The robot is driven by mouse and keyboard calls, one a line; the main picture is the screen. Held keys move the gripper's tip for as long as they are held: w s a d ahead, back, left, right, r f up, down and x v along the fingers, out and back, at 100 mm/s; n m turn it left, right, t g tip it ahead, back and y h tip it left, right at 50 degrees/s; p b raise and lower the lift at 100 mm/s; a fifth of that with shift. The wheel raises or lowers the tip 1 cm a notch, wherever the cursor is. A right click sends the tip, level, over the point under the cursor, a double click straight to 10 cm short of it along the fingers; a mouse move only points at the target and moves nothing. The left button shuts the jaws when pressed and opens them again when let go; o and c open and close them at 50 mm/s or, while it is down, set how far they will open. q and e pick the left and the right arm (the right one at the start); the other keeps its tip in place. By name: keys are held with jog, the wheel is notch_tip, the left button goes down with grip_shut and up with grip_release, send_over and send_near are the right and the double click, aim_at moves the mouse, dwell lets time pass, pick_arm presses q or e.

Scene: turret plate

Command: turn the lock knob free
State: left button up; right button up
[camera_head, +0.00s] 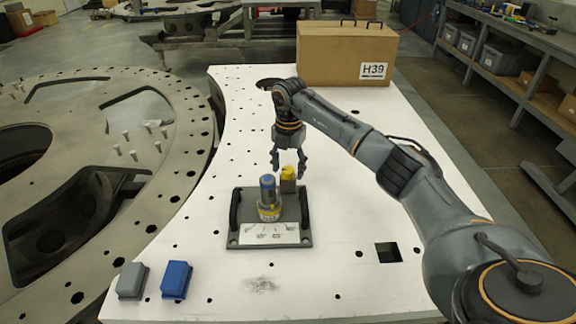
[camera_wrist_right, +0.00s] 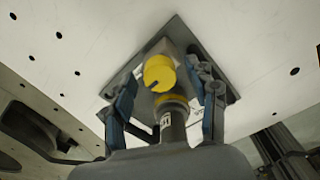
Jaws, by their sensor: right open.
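The yellow lock knob (camera_head: 288,172) sits on a small block at the back right of a dark grey base plate (camera_head: 236,243). In the right wrist view the knob (camera_wrist_right: 158,70) shows round, with a dark notch at its lower edge. A dark post with a blue top (camera_head: 267,188) and a yellow ring stands in front of it, beside a label plate (camera_head: 270,233). My right gripper (camera_head: 289,168) points down over the knob, open, with its fingers apart on either side. In the right wrist view the fingers (camera_wrist_right: 168,92) frame knob and post. I cannot tell any contact.
The base plate has two black handles (camera_head: 234,210) and lies on a white perforated table (camera_head: 340,285). A grey box (camera_head: 132,281) and a blue box (camera_head: 177,280) stand front left. A cardboard box (camera_head: 335,55) marked H39 stands at the back. A square hole (camera_head: 388,252) is at right.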

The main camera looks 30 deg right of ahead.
jog(key=c, duration=1.2)
jog(key=shift+o, duration=0.2)
jog(key=shift+n, duration=0.3)
jog(key=n+b, duration=0.1)
jog(key=n, duration=0.2)
jog(key=shift+f+n, duration=0.1)
jog(key=shift+n, duration=0.2)
jog(key=n+b, duration=0.1)
jog(key=n, duration=0.3)
jog(key=shift+n+b, duration=0.3)
jog(key=shift+b, duration=0.05)
jog(key=n+b, duration=0.1)
jog(key=n, duration=0.8)
jog(key=shift+b, duration=0.3)
jog(key=shift+n, duration=0.3)
